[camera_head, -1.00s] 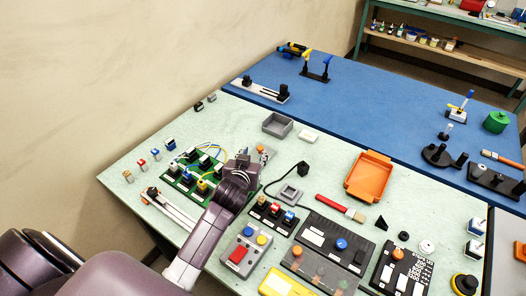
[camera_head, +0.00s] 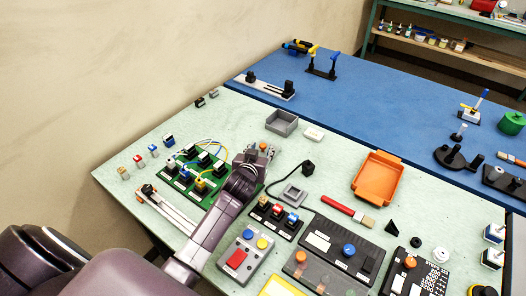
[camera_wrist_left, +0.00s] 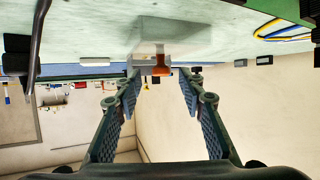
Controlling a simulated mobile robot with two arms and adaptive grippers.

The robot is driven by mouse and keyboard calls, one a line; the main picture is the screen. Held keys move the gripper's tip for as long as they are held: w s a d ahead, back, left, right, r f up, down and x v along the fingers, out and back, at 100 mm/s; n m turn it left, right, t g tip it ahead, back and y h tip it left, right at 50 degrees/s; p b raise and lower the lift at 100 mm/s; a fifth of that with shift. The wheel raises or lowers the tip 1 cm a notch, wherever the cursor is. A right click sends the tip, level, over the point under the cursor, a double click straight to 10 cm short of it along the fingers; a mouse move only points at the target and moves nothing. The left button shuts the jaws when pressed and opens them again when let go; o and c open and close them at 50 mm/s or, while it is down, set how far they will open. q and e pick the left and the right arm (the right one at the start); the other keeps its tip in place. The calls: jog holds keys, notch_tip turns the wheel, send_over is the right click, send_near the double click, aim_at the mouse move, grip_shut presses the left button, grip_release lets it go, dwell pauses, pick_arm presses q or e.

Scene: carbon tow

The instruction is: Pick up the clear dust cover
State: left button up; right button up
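The clear dust cover (camera_wrist_left: 152,47) looks like a see-through box over a small orange-topped part, ahead of my left gripper in the left wrist view, where the table is at the top. In the head view only the orange top (camera_head: 264,147) shows clearly; the cover's outline is hard to make out there and my gripper partly hides it. My left gripper (camera_head: 258,156) is low over the green table, right by this part. In the wrist view its two fingers (camera_wrist_left: 158,92) are spread apart with nothing between the tips. My right gripper is not in view.
A green board with wires (camera_head: 196,172) lies left of my gripper. A grey open box (camera_head: 282,122) and a white block (camera_head: 314,134) stand behind it. A black cable (camera_head: 285,182), grey frame (camera_head: 291,195) and switch panel (camera_head: 276,216) are to the right. Free table lies around the grey box.

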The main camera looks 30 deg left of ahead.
aim_at(263, 146)
pick_arm(q)
jog(key=shift+x, duration=1.9)
jog(key=shift+a, duration=0.1)
grip_shut()
